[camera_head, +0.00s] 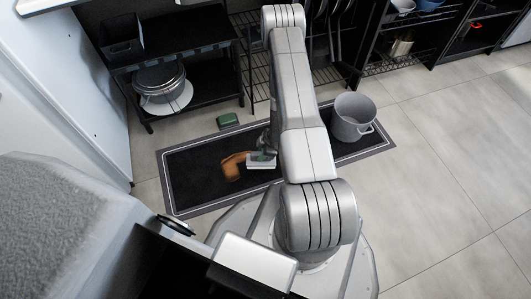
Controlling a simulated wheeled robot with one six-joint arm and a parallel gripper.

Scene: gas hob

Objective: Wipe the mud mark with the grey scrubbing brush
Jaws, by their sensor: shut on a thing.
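The mud mark (232,168) is a curved orange-brown patch on the dark floor mat (190,186). The grey scrubbing brush (262,164) shows as a small block with a pale lower part, at the right end of the mark. My gripper (264,154) is shut on the brush from above. The brush overlaps the mark's right end in this view; I cannot tell whether its bristles touch the mat. My arm hides part of the mat to the right of the gripper.
A green block (228,120) lies by the mat's far edge. A grey bucket (352,117) stands on the mat's right end. A black shelf (205,105) with a pot (160,82) stands behind at the left. The tiled floor (440,150) at the right is clear.

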